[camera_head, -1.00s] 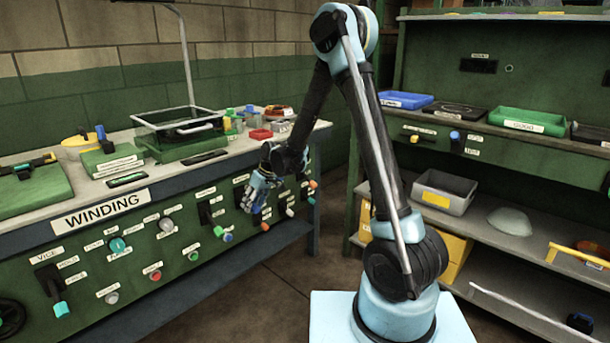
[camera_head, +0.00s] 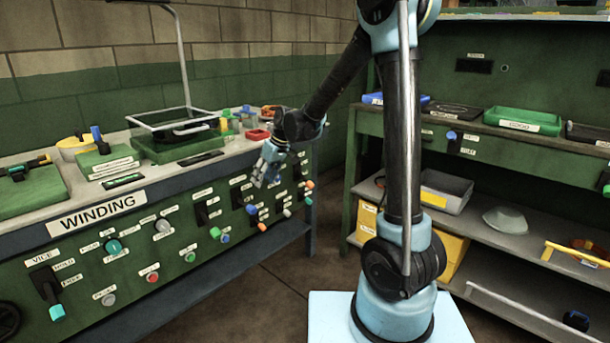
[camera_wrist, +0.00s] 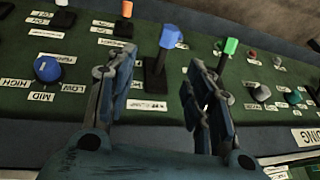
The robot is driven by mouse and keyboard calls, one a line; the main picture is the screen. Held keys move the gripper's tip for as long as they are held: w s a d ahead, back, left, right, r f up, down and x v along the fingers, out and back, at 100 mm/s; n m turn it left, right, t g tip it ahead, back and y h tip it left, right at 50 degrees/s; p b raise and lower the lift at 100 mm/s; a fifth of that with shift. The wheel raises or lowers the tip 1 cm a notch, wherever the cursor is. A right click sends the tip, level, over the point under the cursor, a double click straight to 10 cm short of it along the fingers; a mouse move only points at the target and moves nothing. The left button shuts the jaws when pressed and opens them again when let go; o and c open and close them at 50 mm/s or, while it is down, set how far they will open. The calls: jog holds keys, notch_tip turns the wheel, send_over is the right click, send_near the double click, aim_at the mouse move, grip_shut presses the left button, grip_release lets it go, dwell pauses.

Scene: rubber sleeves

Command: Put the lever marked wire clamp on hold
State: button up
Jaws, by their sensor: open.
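A lever with a blue handle (camera_wrist: 170,37) stands on a black base between my fingers in the wrist view. A partly hidden label (camera_wrist: 147,104) beside its base ends in what looks like "AMP". In the head view the blue handle (camera_head: 251,209) points down and out from the front panel, below my gripper (camera_head: 267,176). In the wrist view my gripper (camera_wrist: 160,66) is open, one finger on each side of the lever, with nothing held. I cannot tell whether the fingers touch it. The hold mark for this lever is not readable.
A green-handled lever (camera_wrist: 231,46) stands close by my right finger in the wrist view. A blue knob (camera_wrist: 47,69) and an orange-tipped control (camera_wrist: 127,9) are to the left. The bench top (camera_head: 100,190) holds trays and boxes. The floor (camera_head: 270,300) before the bench is clear.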

jog(key=s+d+r+m, duration=0.1)
jog(key=s+d+r, duration=0.1)
jog(key=d, duration=0.5)
jog(key=s+d+r+m+h, duration=0.1)
jog(key=s+d, duration=0.3)
jog(key=d, duration=0.4)
jog(key=shift+r+m+t, duration=0.4)
jog(key=shift+r+m, duration=0.1)
jog(key=shift+r, duration=0.3)
jog(key=shift+s, duration=0.1)
jog(key=shift+c, duration=0.3)
